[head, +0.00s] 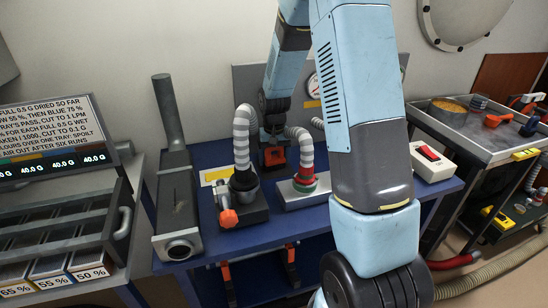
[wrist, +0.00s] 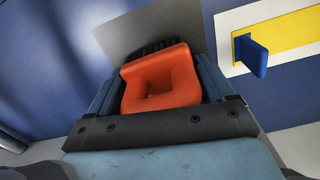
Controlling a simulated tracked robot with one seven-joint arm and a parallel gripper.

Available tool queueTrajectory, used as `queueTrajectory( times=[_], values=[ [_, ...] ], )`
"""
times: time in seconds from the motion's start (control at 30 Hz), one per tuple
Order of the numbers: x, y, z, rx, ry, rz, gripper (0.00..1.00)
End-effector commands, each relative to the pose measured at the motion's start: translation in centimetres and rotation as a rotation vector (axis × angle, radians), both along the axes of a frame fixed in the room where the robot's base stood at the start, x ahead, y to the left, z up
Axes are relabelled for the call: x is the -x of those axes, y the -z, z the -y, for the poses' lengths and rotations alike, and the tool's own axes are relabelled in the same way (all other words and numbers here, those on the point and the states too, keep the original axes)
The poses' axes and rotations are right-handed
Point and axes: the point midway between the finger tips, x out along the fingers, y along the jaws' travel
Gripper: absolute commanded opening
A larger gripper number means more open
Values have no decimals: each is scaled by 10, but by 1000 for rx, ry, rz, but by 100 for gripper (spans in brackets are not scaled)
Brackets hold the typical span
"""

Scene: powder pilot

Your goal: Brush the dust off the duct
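The duct (head: 178,215) is a long grey box on the left of the blue bench, with a round open end at the front and a pipe rising at the back. A faint brownish patch shows on its top. My gripper (head: 275,150) is over the middle of the bench, right of the duct and apart from it. In the wrist view its fingers (wrist: 160,85) close on both sides of an orange block-like handle (wrist: 185,95). Dark ribs and a flat grey piece show beyond the handle; I cannot tell whether that is a brush.
Two ribbed hoses (head: 242,140) with fittings stand on the bench (head: 330,215) near my gripper. A tray rack (head: 60,240) is at left. A switch box (head: 432,160) and a tool cart (head: 480,145) are at right.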

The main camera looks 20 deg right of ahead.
Motion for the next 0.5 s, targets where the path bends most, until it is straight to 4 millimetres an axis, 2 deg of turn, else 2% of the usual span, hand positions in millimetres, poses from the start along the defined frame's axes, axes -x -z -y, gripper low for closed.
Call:
queueTrajectory(
  times=[0.03, 0.33, 0.5],
  values=[
    [0, 0, 0, 0, 0, 0, 74],
    [0, 0, 0, 0, 0, 0, 46],
    [0, -5, 0, 0, 0, 1, 46]
  ],
)
